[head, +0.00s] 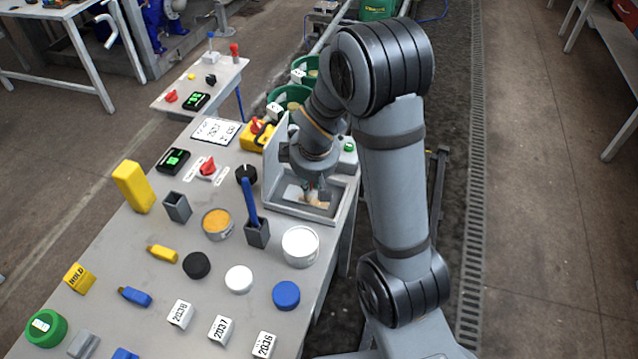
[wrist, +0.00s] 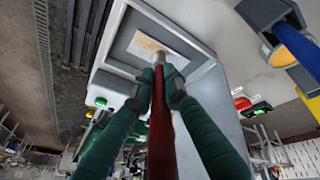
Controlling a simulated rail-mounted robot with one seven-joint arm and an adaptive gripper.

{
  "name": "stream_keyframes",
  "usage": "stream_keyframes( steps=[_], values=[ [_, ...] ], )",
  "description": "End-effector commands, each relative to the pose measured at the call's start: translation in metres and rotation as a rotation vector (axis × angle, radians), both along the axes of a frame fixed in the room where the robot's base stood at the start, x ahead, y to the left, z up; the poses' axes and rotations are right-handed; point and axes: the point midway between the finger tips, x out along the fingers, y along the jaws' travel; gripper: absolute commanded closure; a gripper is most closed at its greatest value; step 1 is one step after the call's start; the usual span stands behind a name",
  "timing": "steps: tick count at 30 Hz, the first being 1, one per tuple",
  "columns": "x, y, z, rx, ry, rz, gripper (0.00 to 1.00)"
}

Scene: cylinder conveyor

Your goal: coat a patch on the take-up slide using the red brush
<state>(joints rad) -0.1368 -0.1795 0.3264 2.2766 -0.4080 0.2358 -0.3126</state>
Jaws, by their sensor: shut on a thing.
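My gripper (wrist: 163,84) is shut on the red brush (wrist: 161,135), with its green fingers on either side of the red handle. The brush points into a grey open-topped housing (head: 282,207), likely the take-up slide, at the table's right edge. The housing shows in the wrist view (wrist: 205,75) too. A tan patch (wrist: 147,44) lies on its recessed floor. The pale brush end is at or just above the patch; contact cannot be told. In the head view my gripper (head: 313,187) is low inside the housing and partly hides the brush.
A blue brush (head: 249,200) stands in a grey holder left of the housing. Another grey holder (head: 177,207) looks empty. An orange-filled tin (head: 217,223) and a white-filled tin (head: 300,245) stand nearby. The housing's tall back wall (head: 277,150) rises close to my wrist.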

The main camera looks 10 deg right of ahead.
Motion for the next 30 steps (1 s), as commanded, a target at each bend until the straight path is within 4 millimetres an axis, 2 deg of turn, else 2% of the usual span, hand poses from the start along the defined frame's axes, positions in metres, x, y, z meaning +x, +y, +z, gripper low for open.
stream_keyframes(
  steps=[12,20,30],
  values=[
    [0.012,0.026,0.0,0.0,0.0,0.001,1.0],
    [0.016,0.035,0.0,-0.001,0.001,0.001,1.0],
    [0.027,0.06,0.001,0.0,0.001,0.001,1.0]
  ],
)
